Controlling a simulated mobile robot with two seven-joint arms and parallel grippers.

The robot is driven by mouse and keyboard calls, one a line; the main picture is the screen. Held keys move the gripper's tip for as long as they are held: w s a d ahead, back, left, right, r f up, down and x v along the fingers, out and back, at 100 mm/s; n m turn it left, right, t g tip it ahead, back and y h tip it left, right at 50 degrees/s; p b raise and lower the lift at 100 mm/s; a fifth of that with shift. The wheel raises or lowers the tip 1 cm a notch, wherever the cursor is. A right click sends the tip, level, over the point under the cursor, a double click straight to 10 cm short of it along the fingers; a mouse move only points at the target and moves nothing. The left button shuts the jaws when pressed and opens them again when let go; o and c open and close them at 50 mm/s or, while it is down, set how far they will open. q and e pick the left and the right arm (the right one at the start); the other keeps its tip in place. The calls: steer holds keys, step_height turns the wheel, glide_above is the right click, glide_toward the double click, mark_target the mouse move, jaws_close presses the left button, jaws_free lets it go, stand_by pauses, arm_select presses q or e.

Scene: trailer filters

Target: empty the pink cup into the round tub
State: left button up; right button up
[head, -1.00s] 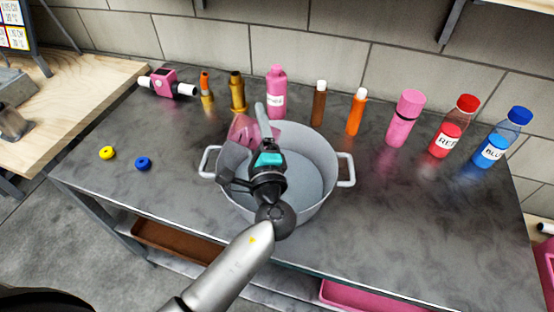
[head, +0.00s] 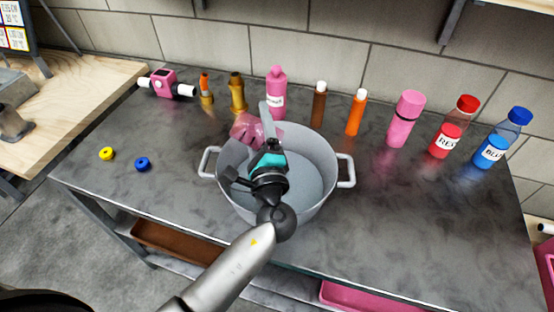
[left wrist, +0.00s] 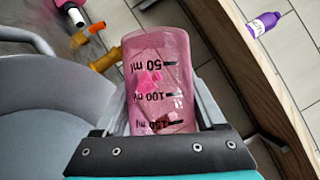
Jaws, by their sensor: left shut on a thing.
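The pink cup (head: 247,129) is see-through, tilted, and held over the far left rim of the round tub (head: 318,205). My left gripper (head: 262,131) is shut on the cup. In the left wrist view the cup (left wrist: 160,65) shows black volume marks and small pink pieces inside, between the two fingers of the gripper (left wrist: 163,108). The grey tub (left wrist: 60,100) fills the left of that view. I see nothing falling from the cup. The gripper and arm hide part of the tub's inside. My right gripper is not in view.
Several bottles stand along the back, among them a pink bottle (head: 278,96) close behind the cup, a brown one (head: 318,107), and a blue-capped one (head: 492,150). The front right tabletop (head: 430,235) is clear.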

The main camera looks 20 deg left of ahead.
arm_select(q)
steer(key=shift+d+r+m+t, duration=0.3)
steer(key=shift+r+m+t, duration=0.1)
steer(key=shift+r+m, duration=0.35)
steer(key=shift+d+r+m+t, duration=0.2)
steer(key=shift+d+m+t, duration=0.2)
steer(key=shift+m, duration=0.55)
stand_by(0.7)
stand_by(0.9)
